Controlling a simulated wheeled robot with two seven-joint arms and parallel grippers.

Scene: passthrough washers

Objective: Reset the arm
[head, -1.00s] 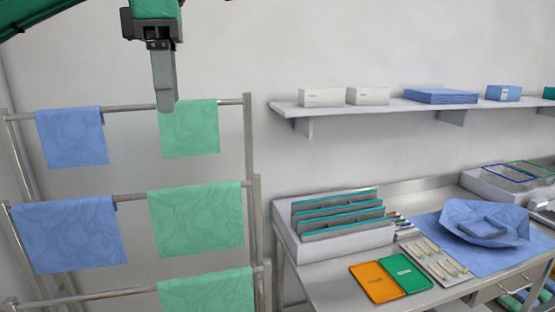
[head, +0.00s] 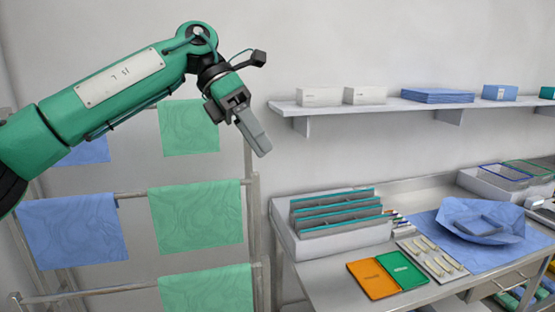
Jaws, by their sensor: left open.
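My left arm, green with dark joints, comes in from the left edge of the head view and reaches across the upper part of the rack. My left gripper (head: 254,132) hangs at its end, pointing down and to the right. It is in front of the wall, left of the shelf, and nothing shows in it. Its two fingers overlap from this angle, so the gap between them is hard to see. My right gripper is not in view.
A metal rack (head: 252,215) with blue cloths (head: 72,230) and green cloths (head: 195,217) stands at the left. A wall shelf (head: 390,106) holds boxes. The table (head: 325,285) at right carries a file holder (head: 335,238), an orange booklet (head: 373,278), a green booklet (head: 402,270) and a blue wrapped bundle (head: 480,220).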

